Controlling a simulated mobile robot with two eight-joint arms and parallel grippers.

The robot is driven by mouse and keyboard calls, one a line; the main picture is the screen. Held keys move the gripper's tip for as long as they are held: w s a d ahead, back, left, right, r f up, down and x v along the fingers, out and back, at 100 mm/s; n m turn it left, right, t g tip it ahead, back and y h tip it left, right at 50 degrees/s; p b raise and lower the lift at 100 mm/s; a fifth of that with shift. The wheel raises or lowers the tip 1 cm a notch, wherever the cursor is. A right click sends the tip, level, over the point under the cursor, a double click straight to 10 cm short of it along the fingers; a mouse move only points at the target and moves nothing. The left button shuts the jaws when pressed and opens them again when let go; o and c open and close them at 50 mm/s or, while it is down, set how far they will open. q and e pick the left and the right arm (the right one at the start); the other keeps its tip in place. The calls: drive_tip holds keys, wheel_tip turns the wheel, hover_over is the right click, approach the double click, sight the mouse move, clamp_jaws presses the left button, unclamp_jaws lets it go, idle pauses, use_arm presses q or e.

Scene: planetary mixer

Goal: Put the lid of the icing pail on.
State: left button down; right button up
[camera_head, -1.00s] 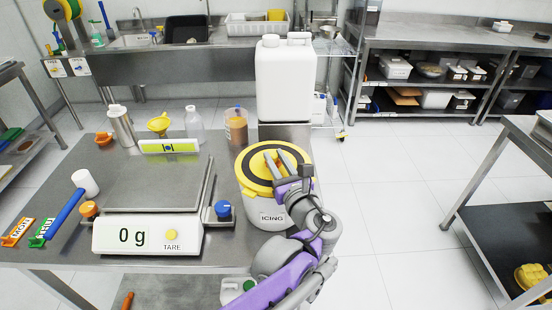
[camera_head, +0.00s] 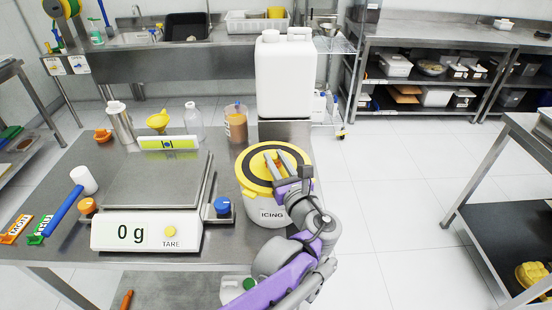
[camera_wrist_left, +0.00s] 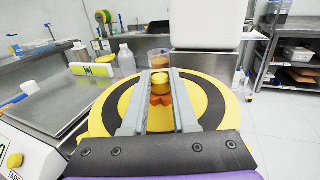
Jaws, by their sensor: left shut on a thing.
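The icing pail (camera_head: 268,211) is white, labelled ICING, and stands upright near the right edge of the steel table. Its yellow lid (camera_head: 252,171) with a black ring lies over the pail's mouth; whether it is pressed fully down I cannot tell. My left gripper (camera_head: 277,163) reaches over the lid from the front right and is shut on the lid's central knob. In the left wrist view the fingers (camera_wrist_left: 160,103) lie on both sides of the yellow and orange knob (camera_wrist_left: 161,88). My right gripper is not in view.
A scale (camera_head: 147,233) reading 0 g stands left of the pail. A tub with brown contents (camera_head: 236,126), a clear bottle (camera_head: 194,124) and a yellow funnel (camera_head: 158,122) stand behind. A large white canister (camera_head: 286,80) is beyond the pail. Open floor lies right.

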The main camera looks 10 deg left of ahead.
use_arm(q)
drive_tip(key=shift+f, duration=0.3)
drive_tip(key=c, duration=0.6)
unclamp_jaws()
drive_tip(key=v, duration=1)
drive_tip(key=shift+s+d+b, duration=0.25)
drive_tip(key=shift+s+b, duration=0.1)
